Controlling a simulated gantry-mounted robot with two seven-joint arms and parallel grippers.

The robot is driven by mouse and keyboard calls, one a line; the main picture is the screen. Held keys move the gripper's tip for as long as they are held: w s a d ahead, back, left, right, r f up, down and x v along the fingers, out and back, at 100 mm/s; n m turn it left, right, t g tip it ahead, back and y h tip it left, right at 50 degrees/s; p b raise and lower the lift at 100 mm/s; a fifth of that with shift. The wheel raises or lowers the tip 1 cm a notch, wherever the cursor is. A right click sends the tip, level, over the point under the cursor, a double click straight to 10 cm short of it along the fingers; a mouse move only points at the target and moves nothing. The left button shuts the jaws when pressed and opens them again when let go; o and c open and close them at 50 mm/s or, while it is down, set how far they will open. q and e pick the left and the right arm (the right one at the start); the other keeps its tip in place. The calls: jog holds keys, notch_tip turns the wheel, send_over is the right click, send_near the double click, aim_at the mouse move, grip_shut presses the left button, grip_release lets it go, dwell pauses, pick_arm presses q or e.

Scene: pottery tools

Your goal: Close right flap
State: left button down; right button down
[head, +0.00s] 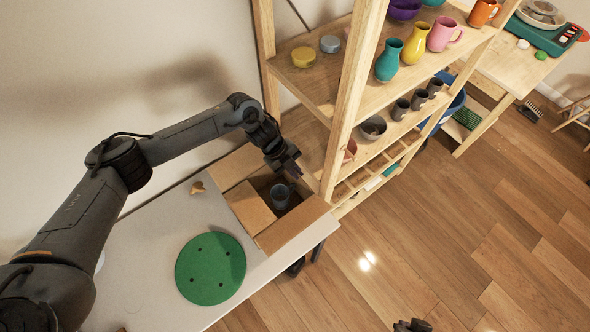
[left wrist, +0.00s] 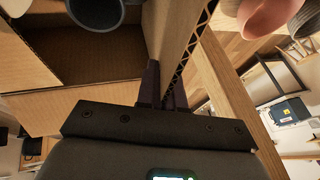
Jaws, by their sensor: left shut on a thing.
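An open cardboard box (head: 293,226) stands at the right end of the white table, with flaps folded outward; its inside also shows in the left wrist view (left wrist: 85,58). A dark grey cup (head: 280,195) stands inside, and it shows at the top of the left wrist view (left wrist: 97,12). My left gripper (head: 287,167) is at the far right side of the box. In the left wrist view its fingers (left wrist: 165,95) are shut on a raised cardboard flap (left wrist: 174,35) with a corrugated edge. My right gripper (head: 412,326) barely shows at the bottom edge; its jaws cannot be made out.
A wooden shelf (head: 345,100) with vases, cups and bowls stands close beside the box on the right. A green disc (head: 210,268) lies on the white table (head: 150,265) left of the box. The wooden floor (head: 440,225) at the right is mostly clear.

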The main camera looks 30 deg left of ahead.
pick_arm(q)
jog(key=shift+a, duration=0.1)
dwell(0.5)
jog(key=s+t+h+b, duration=0.1)
jog(key=f+m+t+h+b, duration=0.1)
jog(key=t+b, duration=0.1)
jog(key=s+a+f+t+h+b, duration=0.1)
jog(key=t, duration=0.1)
jog(key=shift+s+f+b, duration=0.15)
jog(key=shift+s+b, duration=0.15)
jog(key=shift+b, duration=0.05)
jog(key=shift+s+a+m+t+b, duration=0.1)
jog(key=shift+m+t+b, duration=0.2)
jog(key=shift+t+b, duration=0.15)
